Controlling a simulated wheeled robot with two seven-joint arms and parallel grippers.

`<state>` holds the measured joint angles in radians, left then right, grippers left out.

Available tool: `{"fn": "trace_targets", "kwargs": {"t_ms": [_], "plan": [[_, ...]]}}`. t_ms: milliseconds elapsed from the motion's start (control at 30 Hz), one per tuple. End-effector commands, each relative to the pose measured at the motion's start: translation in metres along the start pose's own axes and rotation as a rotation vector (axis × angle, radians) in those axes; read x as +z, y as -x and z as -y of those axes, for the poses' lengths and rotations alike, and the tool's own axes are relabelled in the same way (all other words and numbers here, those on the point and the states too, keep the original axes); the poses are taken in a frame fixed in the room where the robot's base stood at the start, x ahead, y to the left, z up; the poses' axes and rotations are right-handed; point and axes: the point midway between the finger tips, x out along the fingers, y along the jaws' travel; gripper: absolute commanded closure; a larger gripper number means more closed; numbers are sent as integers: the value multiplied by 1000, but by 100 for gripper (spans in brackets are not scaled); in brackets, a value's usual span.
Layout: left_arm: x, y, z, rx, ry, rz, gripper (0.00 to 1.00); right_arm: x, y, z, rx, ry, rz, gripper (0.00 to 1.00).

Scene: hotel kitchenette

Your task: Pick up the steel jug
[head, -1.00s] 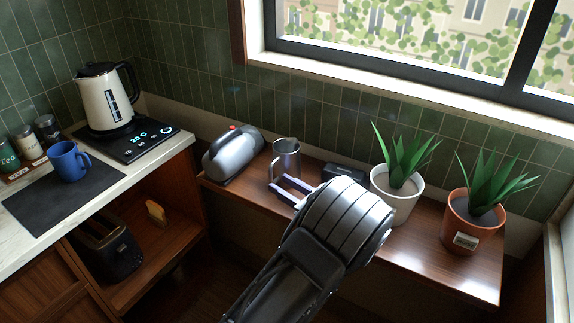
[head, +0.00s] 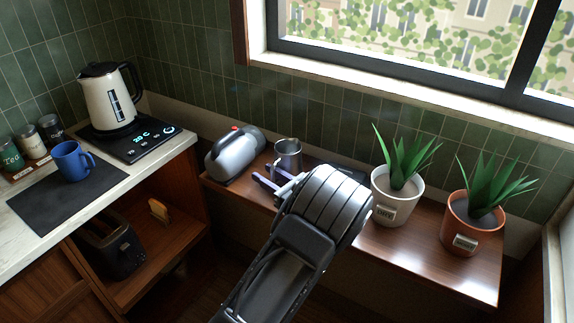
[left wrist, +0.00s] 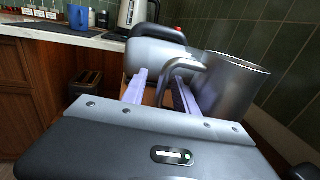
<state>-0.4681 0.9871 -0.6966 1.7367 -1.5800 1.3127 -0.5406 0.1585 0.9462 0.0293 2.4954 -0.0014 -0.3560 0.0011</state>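The steel jug (head: 288,153) stands upright on the wooden shelf, right of the silver kettle-like appliance. In the left wrist view the jug (left wrist: 232,85) is close on the right, with its curved handle (left wrist: 190,66) turned toward my fingers. My left gripper (head: 263,171) is open, its two fingers apart at the jug's near left side. In the left wrist view the left gripper (left wrist: 160,77) has the lower part of the handle appearing between its fingers; I cannot tell whether they touch. The jug's lower part is partly hidden. My right gripper is not in view.
The silver appliance (head: 234,153) stands close left of the jug. Potted plants in a white pot (head: 397,200) and a terracotta pot (head: 470,228) stand right on the shelf (head: 420,252). A blue mug (head: 71,161) and a cream kettle (head: 108,98) are on the left counter.

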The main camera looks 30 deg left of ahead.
Motion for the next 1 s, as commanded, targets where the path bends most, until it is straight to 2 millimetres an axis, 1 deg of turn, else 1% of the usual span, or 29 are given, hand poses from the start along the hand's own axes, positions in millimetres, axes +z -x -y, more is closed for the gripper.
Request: {"fn": "trace_targets", "kwargs": {"t_ms": [33, 133, 700, 1000], "plan": [[1, -5, -1, 2, 0, 1, 65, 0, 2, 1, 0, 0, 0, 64], [0, -9, 0, 0, 0, 1, 65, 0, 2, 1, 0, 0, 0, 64], [0, -9, 0, 0, 0, 1, 66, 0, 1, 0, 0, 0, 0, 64], [0, -9, 0, 0, 0, 1, 90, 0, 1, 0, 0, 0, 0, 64]]}}
